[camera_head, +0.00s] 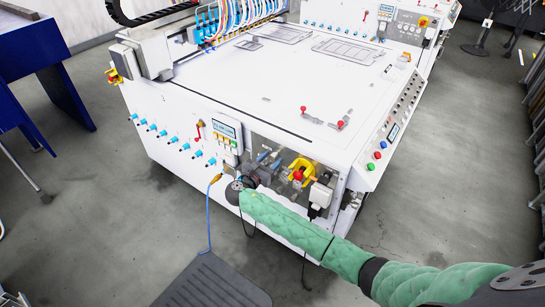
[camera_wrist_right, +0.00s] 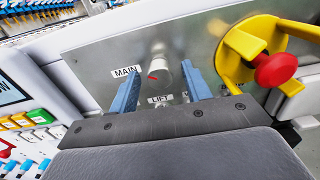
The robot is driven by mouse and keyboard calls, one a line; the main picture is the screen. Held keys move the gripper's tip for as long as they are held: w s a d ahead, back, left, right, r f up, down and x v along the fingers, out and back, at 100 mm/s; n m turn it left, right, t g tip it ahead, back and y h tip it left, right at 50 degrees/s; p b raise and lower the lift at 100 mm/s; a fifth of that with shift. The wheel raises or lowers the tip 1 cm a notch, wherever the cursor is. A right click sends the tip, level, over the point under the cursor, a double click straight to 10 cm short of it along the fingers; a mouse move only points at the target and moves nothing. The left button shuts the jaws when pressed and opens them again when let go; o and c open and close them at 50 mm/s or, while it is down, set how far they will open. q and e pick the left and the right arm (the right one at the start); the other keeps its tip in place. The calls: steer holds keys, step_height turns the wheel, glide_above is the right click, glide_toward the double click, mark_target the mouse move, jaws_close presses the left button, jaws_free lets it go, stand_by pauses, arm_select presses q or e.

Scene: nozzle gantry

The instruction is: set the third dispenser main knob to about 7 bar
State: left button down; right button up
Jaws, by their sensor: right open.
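A grey round knob (camera_wrist_right: 158,62) with a red mark stands on a metal panel beside the label MAIN (camera_wrist_right: 125,71) in the right wrist view. A LIFT label (camera_wrist_right: 160,99) shows below it. My right gripper (camera_wrist_right: 160,78) is open, its blue fingers on either side of the knob in the picture. I cannot tell whether they touch it. In the head view my right gripper (camera_head: 269,158) is at the machine's front recess, and the knob is not clear there. No pressure reading is legible. My left gripper is not in view.
A yellow bracket with a red knob (camera_wrist_right: 274,69) stands close right of my right gripper. A control box with a display (camera_head: 226,127) is to the left in the head view. The white machine top (camera_head: 290,85) is mostly clear. A dark mat (camera_head: 213,285) lies on the floor.

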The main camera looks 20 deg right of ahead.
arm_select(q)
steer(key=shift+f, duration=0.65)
arm_select(e)
steer(key=shift+w+d, duration=0.35)
steer(key=shift+d, duration=0.15)
steer(key=c, duration=1)
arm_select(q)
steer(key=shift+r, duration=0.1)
arm_select(e)
steer(key=shift+f, duration=0.1)
